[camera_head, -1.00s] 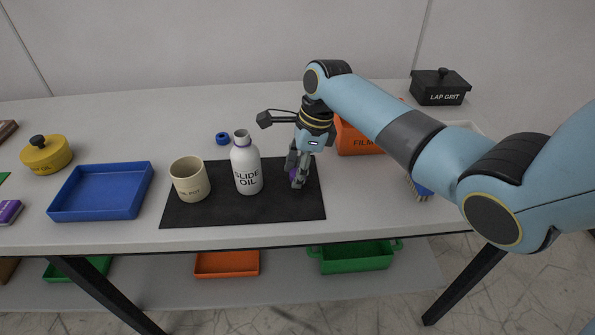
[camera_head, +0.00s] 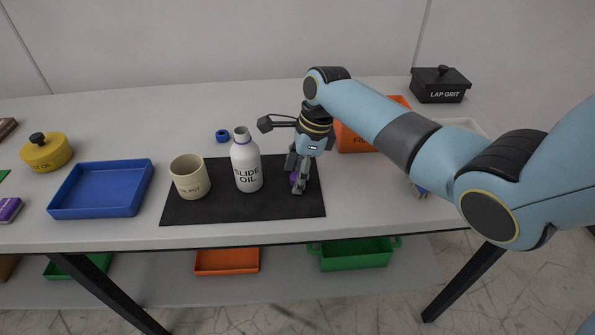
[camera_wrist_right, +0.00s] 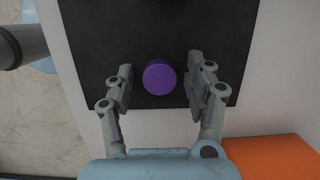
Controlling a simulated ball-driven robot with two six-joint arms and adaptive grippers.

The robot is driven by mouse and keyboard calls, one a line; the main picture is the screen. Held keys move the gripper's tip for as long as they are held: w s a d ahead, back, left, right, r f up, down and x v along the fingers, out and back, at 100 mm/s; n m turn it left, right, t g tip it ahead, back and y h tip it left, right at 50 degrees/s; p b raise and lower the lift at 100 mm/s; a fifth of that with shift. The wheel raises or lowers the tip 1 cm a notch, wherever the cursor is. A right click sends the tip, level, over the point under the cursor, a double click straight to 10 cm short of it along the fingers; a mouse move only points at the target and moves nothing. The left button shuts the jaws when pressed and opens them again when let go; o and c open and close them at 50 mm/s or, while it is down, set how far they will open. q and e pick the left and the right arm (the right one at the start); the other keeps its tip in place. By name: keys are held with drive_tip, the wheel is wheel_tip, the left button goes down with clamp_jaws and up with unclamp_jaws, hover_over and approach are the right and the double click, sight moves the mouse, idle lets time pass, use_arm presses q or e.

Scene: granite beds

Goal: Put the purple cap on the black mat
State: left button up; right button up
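The purple cap (camera_wrist_right: 159,77) sits on the black mat (camera_wrist_right: 222,30) in the right wrist view, between the two fingers of my right gripper (camera_wrist_right: 160,86), with a visible gap on each side. In the head view my right gripper (camera_head: 298,184) points down at the right part of the black mat (camera_head: 240,208). The purple cap (camera_head: 293,178) shows there only in part, behind the fingers. My right gripper is open and not touching the cap. My left gripper is not in view.
A white slide oil bottle (camera_head: 247,172) and a beige pot (camera_head: 189,178) stand on the mat left of my right gripper. A blue tray (camera_head: 100,207), a blue ring (camera_head: 222,135), an orange bin (camera_head: 352,143) and a black lap grit box (camera_head: 440,88) are around it.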

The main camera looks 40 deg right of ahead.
drive_tip(key=v, duration=1.3)
drive_tip(key=shift+r, duration=0.2)
drive_tip(key=shift+w+a, duration=0.15)
